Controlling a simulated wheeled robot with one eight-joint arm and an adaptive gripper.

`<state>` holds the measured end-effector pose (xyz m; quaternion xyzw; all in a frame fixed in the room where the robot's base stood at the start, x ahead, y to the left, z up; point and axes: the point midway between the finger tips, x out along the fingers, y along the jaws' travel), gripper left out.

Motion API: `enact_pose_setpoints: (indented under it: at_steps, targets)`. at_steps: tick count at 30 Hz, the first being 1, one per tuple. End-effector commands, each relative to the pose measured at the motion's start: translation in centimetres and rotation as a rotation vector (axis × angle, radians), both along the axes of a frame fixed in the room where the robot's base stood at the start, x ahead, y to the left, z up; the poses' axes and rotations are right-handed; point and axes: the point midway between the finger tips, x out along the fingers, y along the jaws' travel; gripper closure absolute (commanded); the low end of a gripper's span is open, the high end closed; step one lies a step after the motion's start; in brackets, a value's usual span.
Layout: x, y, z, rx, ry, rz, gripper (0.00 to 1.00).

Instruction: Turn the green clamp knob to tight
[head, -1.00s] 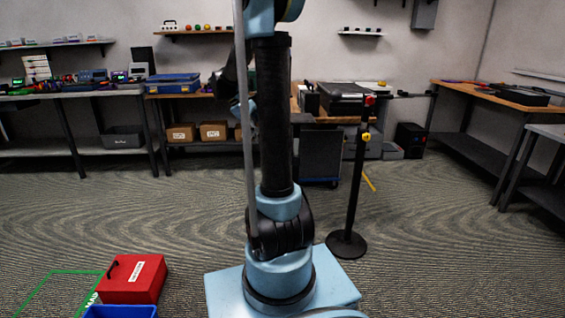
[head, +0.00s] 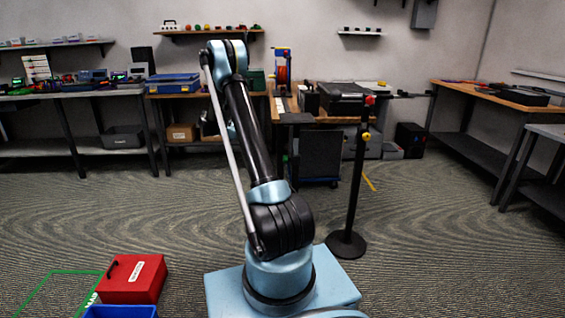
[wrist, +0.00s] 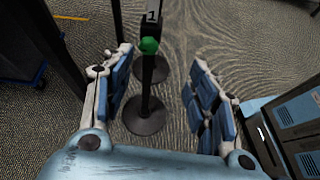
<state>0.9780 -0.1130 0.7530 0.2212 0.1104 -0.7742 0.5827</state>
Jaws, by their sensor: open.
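The green clamp knob (wrist: 149,45) shows in the wrist view on a thin black post (wrist: 147,85), just below a black block marked 1 (wrist: 152,20). My gripper (wrist: 162,58) is open, its blue-padded fingers apart on the left and right of the picture. The knob appears between them, nearer the left finger and beyond the tips, with no contact visible. I cannot tell the knob's turn position. In the head view I cannot make out the green knob, and my arm covers part of the area behind it.
In the head view a black stand (head: 352,180) carries a red knob (head: 370,99) and a yellow knob (head: 366,136). Benches line the back wall. A red box (head: 133,279) and a blue bin (head: 121,312) lie front left. Much of the floor is clear.

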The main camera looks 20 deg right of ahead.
Motion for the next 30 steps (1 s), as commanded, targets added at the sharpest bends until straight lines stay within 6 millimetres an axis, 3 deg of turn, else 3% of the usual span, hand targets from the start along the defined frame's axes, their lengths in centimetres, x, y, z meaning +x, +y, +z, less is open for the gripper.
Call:
enact_pose_setpoints:
  at_steps: [6, 14, 20, 30]
  targets:
    - [2.2, 0.4, -3.8, -0.051, 0.080, 0.014, 0.47]
    - [2.7, 0.2, -5.4, -0.071, 0.114, 0.018, 0.47]
    - [2.1, -1.8, -6.2, -0.071, 0.114, 0.017, 0.47]
    - [0.6, -7.2, -8.4, -0.071, 0.114, 0.017, 0.47]
